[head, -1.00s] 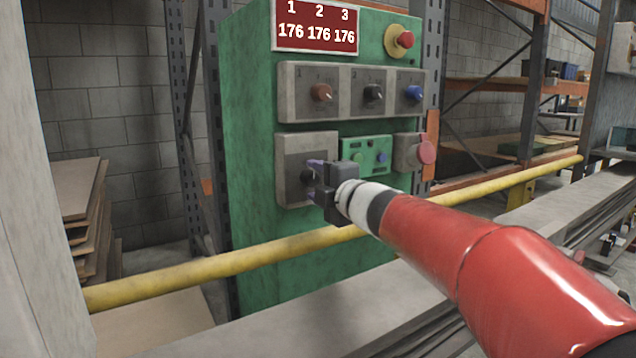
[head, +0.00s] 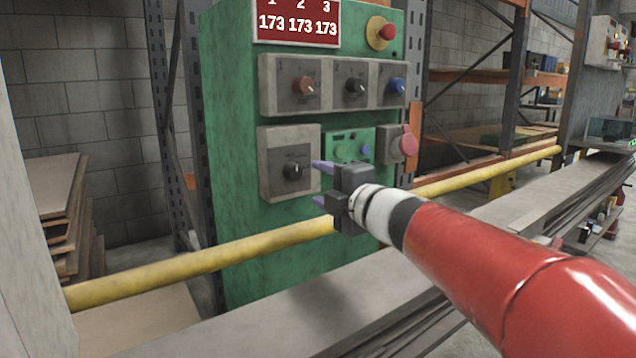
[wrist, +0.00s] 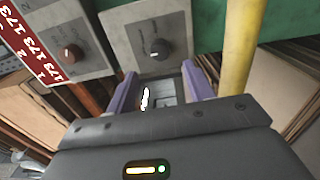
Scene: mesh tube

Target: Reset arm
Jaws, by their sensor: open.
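My gripper (head: 319,183) is open, its two purple fingers apart with nothing between them. It is in front of the green control cabinet (head: 228,140), a little to the right of the lower black knob (head: 293,171) and apart from it. In the wrist view my gripper (wrist: 158,85) points toward the same black knob (wrist: 157,50) on its grey plate, which lies beyond the fingertips. My red arm comes in from the lower right of the head view.
A yellow rail (head: 200,262) crosses in front of the cabinet below my gripper. A red display (head: 298,22) reads 173 three times. Above are three knobs; a red button (head: 388,33) is at top right. Stacked boards (head: 50,200) stand at left.

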